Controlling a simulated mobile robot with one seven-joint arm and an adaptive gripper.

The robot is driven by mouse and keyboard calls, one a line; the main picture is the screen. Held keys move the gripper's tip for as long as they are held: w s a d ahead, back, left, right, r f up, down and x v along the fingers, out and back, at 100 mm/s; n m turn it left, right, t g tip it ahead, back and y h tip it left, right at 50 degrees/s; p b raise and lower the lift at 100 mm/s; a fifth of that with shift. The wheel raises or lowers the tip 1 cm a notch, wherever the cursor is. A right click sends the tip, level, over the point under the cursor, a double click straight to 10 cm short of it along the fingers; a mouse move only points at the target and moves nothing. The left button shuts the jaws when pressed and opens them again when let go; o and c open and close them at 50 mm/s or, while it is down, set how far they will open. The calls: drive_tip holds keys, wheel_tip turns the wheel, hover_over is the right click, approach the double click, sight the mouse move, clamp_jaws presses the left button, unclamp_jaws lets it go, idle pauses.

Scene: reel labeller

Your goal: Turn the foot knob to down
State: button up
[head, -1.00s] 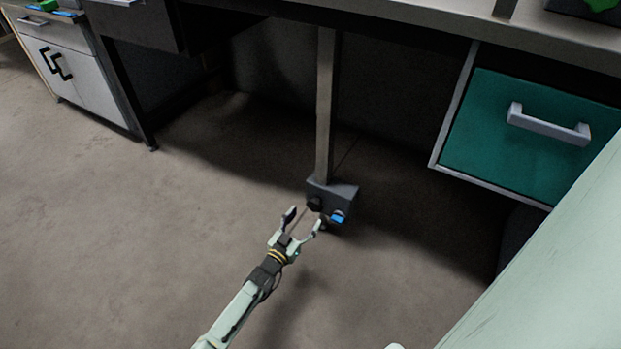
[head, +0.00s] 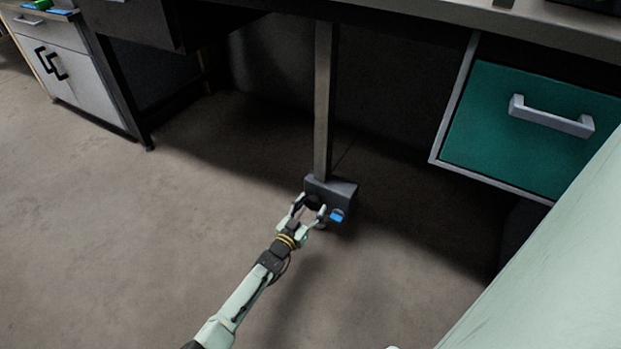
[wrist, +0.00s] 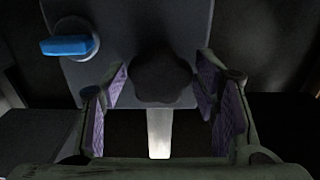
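The foot knob is a black lobed knob (wrist: 161,77) on the front of a grey box (head: 341,193) at the foot of a metal post. In the head view the knob (head: 313,202) is partly hidden by my gripper. My gripper (head: 310,208) is open, with its fingertips at the box front on either side of the knob. In the wrist view my gripper (wrist: 164,92) has one finger left and one right of the black knob, with a gap on each side. A blue lever knob (wrist: 68,46) sits beside it and also shows in the head view (head: 337,215).
The metal post (head: 325,105) rises from the box to the bench top. A teal drawer (head: 530,125) with a grey handle hangs at right. A white cabinet (head: 70,70) stands far left. The floor (head: 150,240) left of my arm is clear.

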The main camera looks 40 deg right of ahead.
drive_tip(key=c, duration=0.8)
drive_tip(key=shift+n, duration=0.3)
drive_tip(key=n+p, duration=0.1)
drive_tip(key=n, duration=0.2)
drive_tip(key=shift+n, duration=0.3)
drive_tip(key=n, duration=0.3)
drive_tip(key=shift+s+n, duration=0.1)
drive_tip(key=shift+n, duration=0.2)
drive_tip(key=n, duration=0.4)
drive_tip(key=shift+p, duration=0.3)
drive_tip(key=shift+n, duration=1.8)
drive_tip(key=shift+r, duration=0.1)
